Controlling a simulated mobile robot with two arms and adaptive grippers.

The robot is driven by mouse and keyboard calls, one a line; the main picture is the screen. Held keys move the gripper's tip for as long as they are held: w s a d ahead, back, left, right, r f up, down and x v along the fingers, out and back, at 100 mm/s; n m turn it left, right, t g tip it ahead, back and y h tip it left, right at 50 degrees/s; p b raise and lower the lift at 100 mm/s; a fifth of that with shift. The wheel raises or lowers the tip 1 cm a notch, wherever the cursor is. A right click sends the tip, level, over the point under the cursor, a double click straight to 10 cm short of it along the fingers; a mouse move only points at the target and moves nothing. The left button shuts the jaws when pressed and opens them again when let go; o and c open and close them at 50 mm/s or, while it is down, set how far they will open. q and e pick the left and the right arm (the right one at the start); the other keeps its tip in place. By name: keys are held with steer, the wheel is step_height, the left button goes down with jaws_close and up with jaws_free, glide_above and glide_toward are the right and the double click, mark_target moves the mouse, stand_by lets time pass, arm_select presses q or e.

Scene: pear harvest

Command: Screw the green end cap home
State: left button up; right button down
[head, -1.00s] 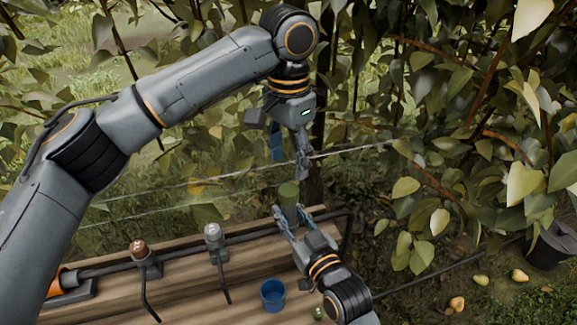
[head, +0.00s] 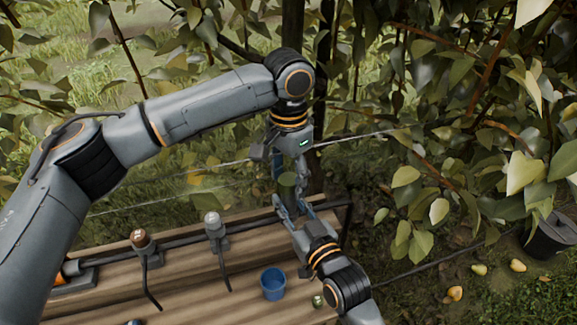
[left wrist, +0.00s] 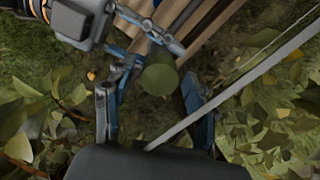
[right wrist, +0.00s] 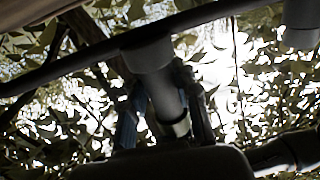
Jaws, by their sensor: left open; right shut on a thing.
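The green end cap (head: 287,186) sits at the top of a grey upright stub on the pipe. The left wrist view shows its round green end (left wrist: 160,80) face on. My left gripper (head: 298,172) is open, pointing down at the cap; in the left wrist view its blue fingers stand apart on either side below the cap. My right gripper (head: 291,207) is shut around the stub below the cap. In the right wrist view the grey stub (right wrist: 165,95) lies between its fingers, dark and backlit. Whether the cap is fully seated cannot be told.
The dark pipe (head: 185,240) runs along a wooden bench (head: 205,285). A brown-topped stub (head: 140,241) and a grey-topped one (head: 213,226) stand on it. A blue cup (head: 272,284) is in front. Wires and leafy branches lie behind; a dark bucket (head: 552,236) is at right.

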arm_select(q)
jaws_close()
stand_by(0.3)
steer(key=shift+o, duration=0.8)
jaws_free()
step_height(320, 180, up, 12)
arm_select(e)
steer(key=c, duration=0.9)
jaws_free()
